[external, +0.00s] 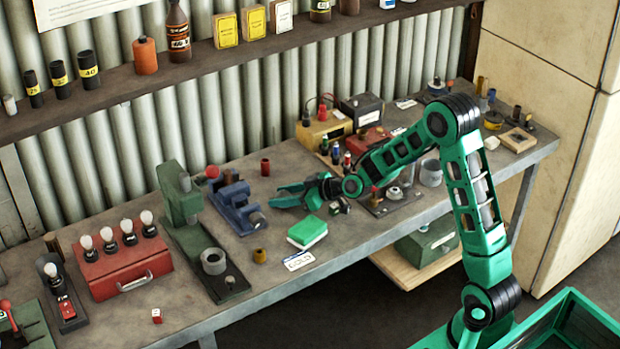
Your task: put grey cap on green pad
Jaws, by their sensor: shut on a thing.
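The green pad (307,230) is a square block with a bright green top and a pale lower edge, lying flat on the bench behind a white label card (299,261). Its top is bare. My gripper (277,195) is above the bench, behind and a little left of the pad, with its fingers pointing left. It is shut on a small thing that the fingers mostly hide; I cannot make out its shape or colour. I cannot pick out the grey cap for certain elsewhere on the bench.
A blue vise (236,205) stands close left of my gripper, beside a green press (181,200). A small brass cup (260,256) sits left of the pad. A red cylinder (265,167) stands behind my gripper. Electrical boxes (325,128) and small parts crowd the right.

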